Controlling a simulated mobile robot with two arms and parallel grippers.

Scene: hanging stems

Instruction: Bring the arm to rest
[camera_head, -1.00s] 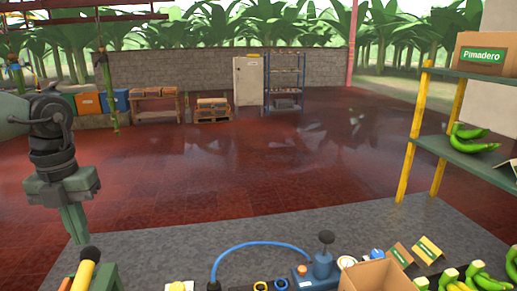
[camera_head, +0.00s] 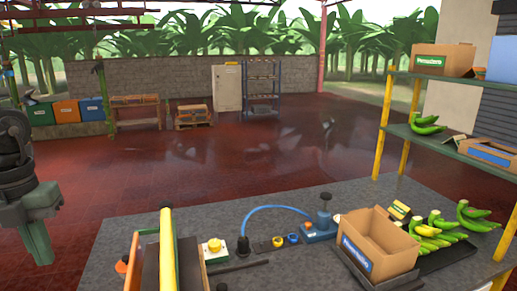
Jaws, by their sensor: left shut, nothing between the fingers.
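My left gripper (camera_head: 36,243) hangs at the left edge of the head view, pointing down, with its fingers together and nothing between them. It is in the air, left of the grey worktop (camera_head: 110,262) and apart from it. Part of my left arm is cut off by the picture's edge. My right gripper is not in view. Green hanging stems (camera_head: 105,97) come down from the overhead rail at the upper left, behind the gripper and apart from it.
The worktop carries an open cardboard box (camera_head: 377,241), green bananas (camera_head: 437,228), a blue hose tool (camera_head: 320,228) and a yellow-barred frame (camera_head: 167,253). A shelf rack (camera_head: 430,135) stands at the right.

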